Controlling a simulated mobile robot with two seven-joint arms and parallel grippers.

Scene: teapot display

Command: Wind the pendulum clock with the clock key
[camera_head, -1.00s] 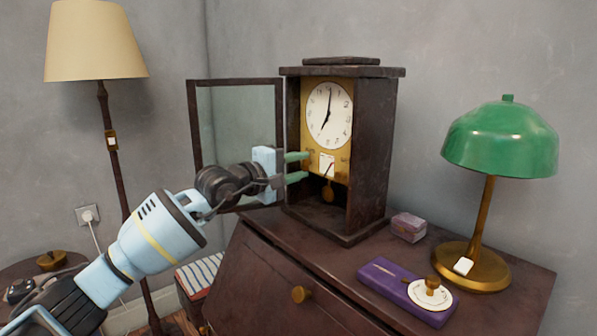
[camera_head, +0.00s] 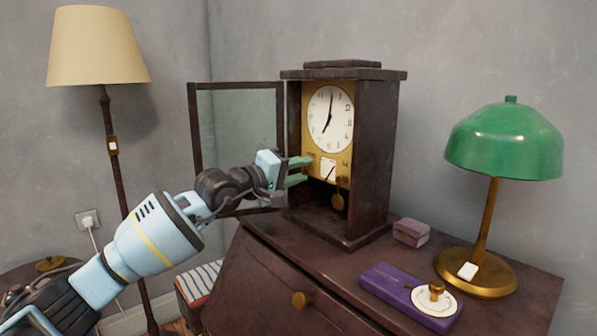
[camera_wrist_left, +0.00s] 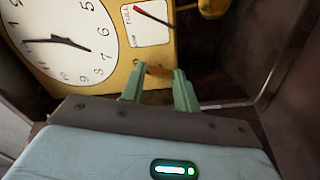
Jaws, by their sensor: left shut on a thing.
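The pendulum clock (camera_head: 373,150) stands upright on the desk with its glass door (camera_head: 237,135) open to the left. Its white dial (camera_head: 330,118) sits on a brass plate, with a small card gauge (camera_head: 328,168) below. In the left wrist view the card (camera_wrist_left: 146,24) bears red lettering and a dark needle with a red end. The brass pendulum (camera_head: 338,200) hangs below the plate. My left gripper (camera_head: 309,168) is at the plate's lower left, shut on a small brassy piece, apparently the clock key (camera_wrist_left: 157,71). The fingers mostly hide it; how deep it sits is unclear. My right gripper is not in view.
A purple case (camera_head: 385,281), a small pinkish box (camera_head: 411,233) and a green-shaded lamp (camera_head: 503,140) stand on the desk (camera_head: 265,270) to the right. A floor lamp (camera_head: 98,50) stands at left.

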